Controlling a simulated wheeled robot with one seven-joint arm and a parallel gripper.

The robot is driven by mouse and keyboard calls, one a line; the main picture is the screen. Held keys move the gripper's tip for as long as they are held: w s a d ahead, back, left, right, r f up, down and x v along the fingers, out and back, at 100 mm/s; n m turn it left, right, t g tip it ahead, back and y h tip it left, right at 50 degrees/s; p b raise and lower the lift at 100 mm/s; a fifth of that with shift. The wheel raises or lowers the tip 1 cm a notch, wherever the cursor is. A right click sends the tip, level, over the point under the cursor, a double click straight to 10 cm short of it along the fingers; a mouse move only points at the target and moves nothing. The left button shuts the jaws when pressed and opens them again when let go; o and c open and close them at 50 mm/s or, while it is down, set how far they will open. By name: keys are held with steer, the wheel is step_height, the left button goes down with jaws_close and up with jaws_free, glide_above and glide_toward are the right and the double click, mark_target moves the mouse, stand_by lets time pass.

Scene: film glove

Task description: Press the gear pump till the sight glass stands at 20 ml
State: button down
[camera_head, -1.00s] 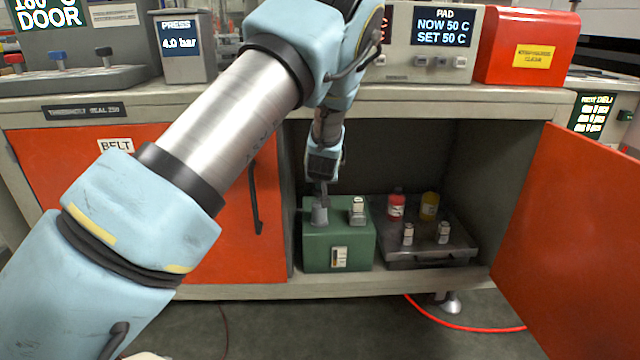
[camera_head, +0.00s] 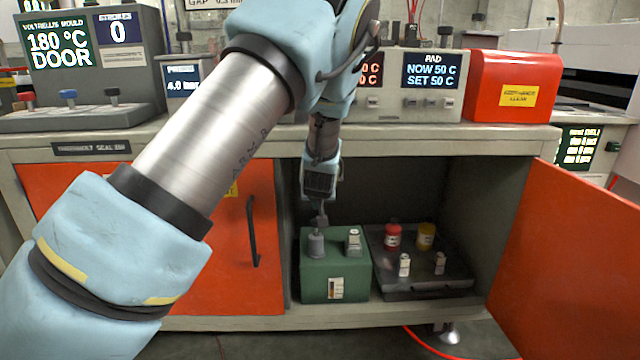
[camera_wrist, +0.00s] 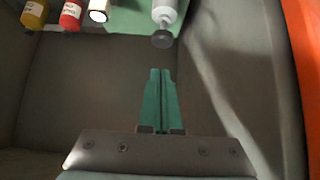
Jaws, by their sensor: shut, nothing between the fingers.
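The gear pump is a green box (camera_head: 334,284) in the open cabinet bay, with a grey plunger (camera_head: 316,245) on its top left. A sight glass (camera_head: 335,289) with a scale is on its front; its reading is too small to tell. My gripper (camera_head: 320,219) points down just above the plunger. In the wrist view my gripper's green fingers (camera_wrist: 160,72) are shut with nothing between them. The plunger's dark round knob (camera_wrist: 162,40) shows beyond the fingertips, apart from them in that picture.
A dark tray (camera_head: 425,293) right of the pump holds a red bottle (camera_head: 392,236), a yellow bottle (camera_head: 426,236) and small white-labelled vials. A grey fitting (camera_head: 353,241) stands beside the plunger. The cabinet's side walls and the open orange door (camera_head: 565,260) bound the space.

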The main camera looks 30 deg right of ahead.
steer(key=p+v, duration=0.2)
steer(key=v, duration=1.2)
steer(key=shift+p, duration=0.35)
steer(key=shift+r, duration=0.1)
